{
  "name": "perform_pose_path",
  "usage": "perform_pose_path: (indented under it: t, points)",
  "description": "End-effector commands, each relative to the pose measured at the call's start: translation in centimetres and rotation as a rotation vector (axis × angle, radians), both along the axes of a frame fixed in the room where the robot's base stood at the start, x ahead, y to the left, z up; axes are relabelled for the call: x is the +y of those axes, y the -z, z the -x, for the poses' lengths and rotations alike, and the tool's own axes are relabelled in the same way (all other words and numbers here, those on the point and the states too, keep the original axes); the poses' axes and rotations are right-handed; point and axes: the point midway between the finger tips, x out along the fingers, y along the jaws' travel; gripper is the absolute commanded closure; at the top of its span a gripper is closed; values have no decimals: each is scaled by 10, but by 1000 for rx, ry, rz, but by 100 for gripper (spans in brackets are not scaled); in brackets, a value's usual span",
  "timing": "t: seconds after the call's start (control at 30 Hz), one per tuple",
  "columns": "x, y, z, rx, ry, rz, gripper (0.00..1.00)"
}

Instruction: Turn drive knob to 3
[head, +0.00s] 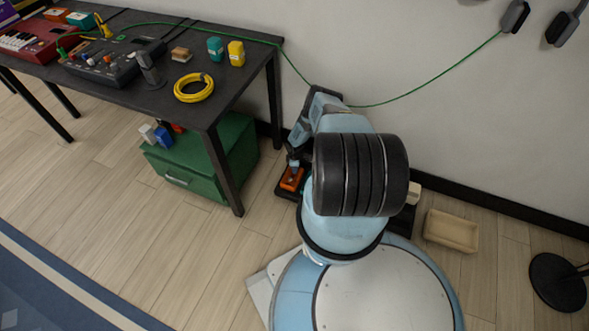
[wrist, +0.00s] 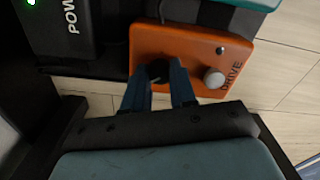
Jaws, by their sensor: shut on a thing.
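The orange pedal (wrist: 190,45) marked DRIVE lies on a dark board in the wrist view. In the head view the orange pedal (head: 291,180) is on the floor right of the table, partly hidden by my arm. A black drive knob (wrist: 158,70) stands on its face. A pale grey round button (wrist: 213,79) is beside it, near the lettering. My gripper (wrist: 159,82) is shut on the knob, one blue finger on each side. It also shows small above the pedal in the head view (head: 293,162). The knob's setting and any scale marks cannot be read.
A black POWER box (wrist: 62,35) with a lit green light lies left of the pedal. A teal thing (wrist: 245,3) edges in above it.

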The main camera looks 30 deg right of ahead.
Motion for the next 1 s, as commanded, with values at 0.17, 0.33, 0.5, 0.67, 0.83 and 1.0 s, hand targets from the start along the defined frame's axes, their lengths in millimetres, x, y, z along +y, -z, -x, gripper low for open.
perform_pose_path:
  t: [0.17, 0.33, 0.5, 0.67, 0.83, 1.0]
  points:
    - [3, 1, 1, 2, -134, -3, 100]
    - [3, 1, 1, 2, -231, -4, 100]
    - [3, 1, 1, 2, -292, -4, 100]
    - [4, 1, 2, 3, -321, -4, 100]
    - [4, 1, 2, 3, -329, -4, 100]
    - [4, 1, 2, 4, -329, -5, 100]
